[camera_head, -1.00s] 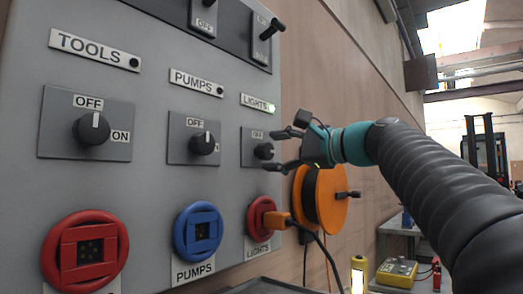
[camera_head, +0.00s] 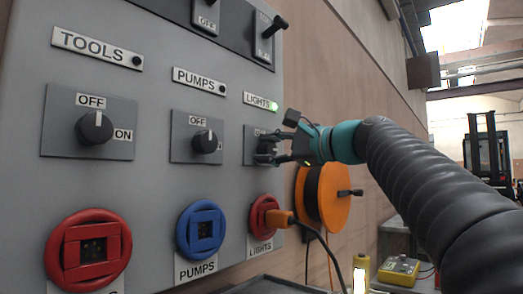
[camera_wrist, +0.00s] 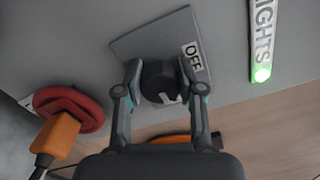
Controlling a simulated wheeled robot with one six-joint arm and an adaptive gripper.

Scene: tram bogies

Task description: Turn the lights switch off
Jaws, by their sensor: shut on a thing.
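The lights switch is a black rotary knob (camera_wrist: 160,82) on a grey plate (camera_wrist: 150,38), with an OFF label (camera_wrist: 192,54) beside it in the wrist view. The fingers of my gripper (camera_wrist: 161,88) are shut on the knob, one on each side. In the head view my gripper (camera_head: 268,150) covers most of the knob and its plate. The LIGHTS label (camera_head: 257,99) is above, and its indicator lamp (camera_head: 274,107) glows green. The lamp also glows in the wrist view (camera_wrist: 262,74).
The PUMPS knob (camera_head: 205,141) and TOOLS knob (camera_head: 94,128) are to the left on the panel. Below the lights switch is a red socket (camera_head: 259,212) with an orange plug (camera_head: 279,219). An orange cable reel (camera_head: 336,205) hangs right of the panel.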

